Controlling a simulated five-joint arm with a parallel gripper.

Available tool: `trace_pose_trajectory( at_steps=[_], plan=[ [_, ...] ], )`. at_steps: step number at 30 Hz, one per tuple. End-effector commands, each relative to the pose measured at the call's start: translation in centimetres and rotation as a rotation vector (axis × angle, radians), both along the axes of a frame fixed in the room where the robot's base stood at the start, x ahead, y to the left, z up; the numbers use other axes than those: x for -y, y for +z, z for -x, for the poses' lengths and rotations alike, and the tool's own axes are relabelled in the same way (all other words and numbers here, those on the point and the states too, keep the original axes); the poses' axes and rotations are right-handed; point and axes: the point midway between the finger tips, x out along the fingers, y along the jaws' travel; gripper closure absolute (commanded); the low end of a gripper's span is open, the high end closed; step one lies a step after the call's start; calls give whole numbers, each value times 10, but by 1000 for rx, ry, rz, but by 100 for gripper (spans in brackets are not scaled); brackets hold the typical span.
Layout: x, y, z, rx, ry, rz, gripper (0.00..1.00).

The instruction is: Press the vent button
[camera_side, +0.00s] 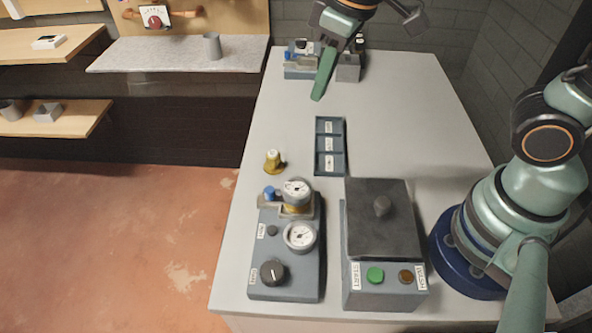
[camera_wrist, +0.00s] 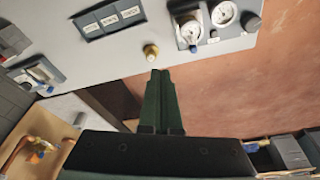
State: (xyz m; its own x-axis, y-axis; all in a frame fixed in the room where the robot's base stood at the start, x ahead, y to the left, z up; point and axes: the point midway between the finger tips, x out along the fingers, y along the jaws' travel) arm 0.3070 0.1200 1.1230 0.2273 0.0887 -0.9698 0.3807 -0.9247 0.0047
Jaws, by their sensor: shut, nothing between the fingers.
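The gauge box (camera_side: 300,262) stands at the front left of the table, with two white dials. A small dark button (camera_side: 272,231) sits on its left side beside a white label, and a larger black knob (camera_side: 273,271) is below it. The lettering is too small to read, so I cannot confirm which control is the vent button. In the wrist view the gauge box (camera_wrist: 228,40) is at the top, right of centre. My gripper (camera_side: 318,97) is shut and empty, above the far part of the table, well behind the box. Its fingers (camera_wrist: 161,73) show centrally in the wrist view.
A brass fitting (camera_side: 273,161) stands behind the gauge box. A dark three-slot tray (camera_side: 330,146) lies mid-table. To the right is a box with a dark lid (camera_side: 368,240) and a green button (camera_side: 375,275). Another device (camera_side: 300,68) is at the back.

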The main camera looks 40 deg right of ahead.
Motion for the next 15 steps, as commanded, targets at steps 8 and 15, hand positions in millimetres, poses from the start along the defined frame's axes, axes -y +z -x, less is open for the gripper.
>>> trace_pose_trajectory(
  at_steps=[8,15],
  plan=[
    [-86,-30,13,-138,251,77,100],
    [-127,-48,28,-198,372,124,100]
  ],
)
